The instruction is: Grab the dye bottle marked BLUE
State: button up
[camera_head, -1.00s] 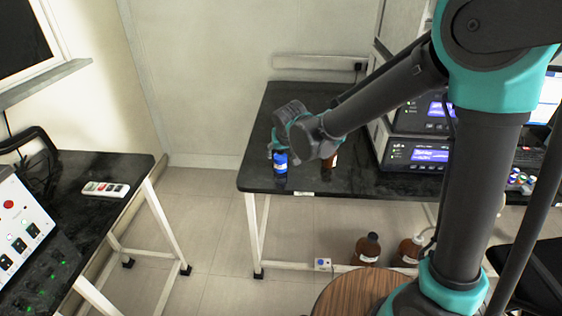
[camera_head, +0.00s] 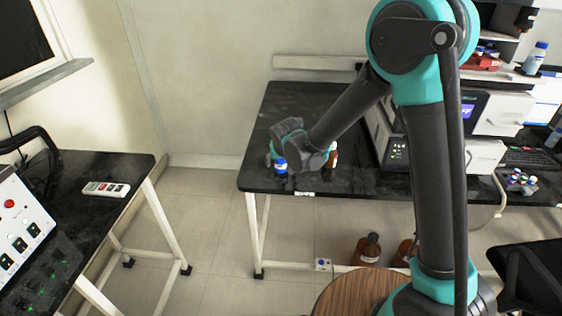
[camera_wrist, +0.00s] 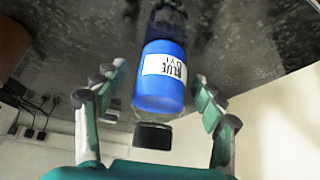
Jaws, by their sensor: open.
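The blue bottle (camera_head: 281,167) stands on the dark table near its front left edge. In the wrist view the blue bottle (camera_wrist: 160,88) has a black cap and a white label that reads BLUE, and it appears upside down. My gripper (camera_wrist: 158,100) is open, with one finger on each side of the bottle and a gap to both. In the head view my gripper (camera_head: 287,153) is at the bottle, and my wrist hides part of the area behind it.
A brown bottle (camera_head: 331,157) stands just right of my wrist on the dark table (camera_head: 290,100). Stacked instruments stand farther right. Brown jugs (camera_head: 367,249) sit on the floor below. The table's back left is clear.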

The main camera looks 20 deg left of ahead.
jog(key=c, duration=1.4)
jog(key=shift+r, duration=0.15)
